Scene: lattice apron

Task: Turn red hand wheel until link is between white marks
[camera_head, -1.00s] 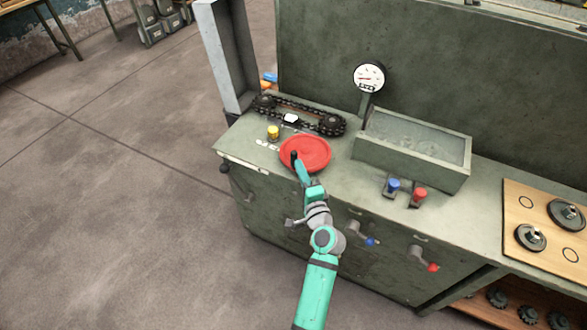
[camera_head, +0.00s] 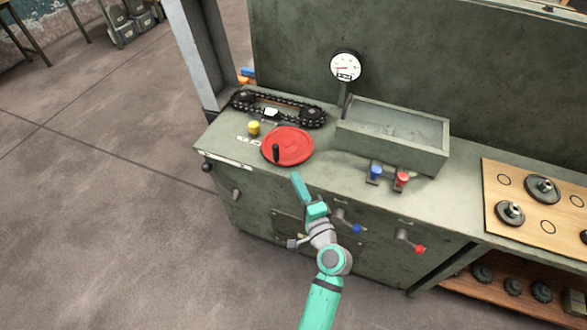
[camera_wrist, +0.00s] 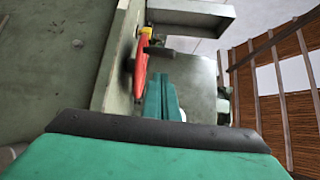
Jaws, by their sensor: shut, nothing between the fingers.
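The red hand wheel (camera_head: 290,147) lies flat on the green bench top, with a black crank knob (camera_head: 276,152) standing at its left front. Behind it a black chain (camera_head: 296,104) runs around two sprockets, with one white link (camera_head: 271,113) on the near run. Small white marks (camera_head: 249,140) show left of the wheel, beside a yellow cap (camera_head: 254,128). My gripper (camera_head: 297,178) is shut and empty, in front of the wheel and apart from the knob. In the wrist view the wheel (camera_wrist: 141,70) shows edge-on beyond my shut fingers (camera_wrist: 161,95).
A dial gauge (camera_head: 345,66) and an open metal trough (camera_head: 392,139) stand behind and right. Blue (camera_head: 375,173) and red (camera_head: 402,180) knobs sit at the front edge. A wooden board with gears (camera_head: 535,205) lies far right. A post (camera_head: 194,55) rises at the left.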

